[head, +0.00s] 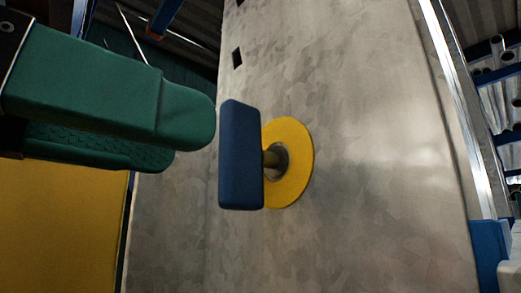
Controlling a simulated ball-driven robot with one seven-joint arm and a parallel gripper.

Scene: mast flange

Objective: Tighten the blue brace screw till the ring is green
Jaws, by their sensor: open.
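The blue brace screw (240,155) has a flat, upright blue handle on a short metal shaft. The shaft enters the middle of a ring (297,178) on a grey metal mast face. The ring is yellow. My gripper (192,138) comes in from the left with two green fingers, one above and in front of the other. The fingers are apart and empty. Their tips end just left of the blue handle and do not appear to touch it. The far side of the handle is hidden.
The grey mottled metal face (385,150) fills the middle and right, with a bright vertical edge (458,100) at right. A yellow panel (62,225) stands at lower left. Racks with pipes (500,90) and a blue object (489,255) are at far right.

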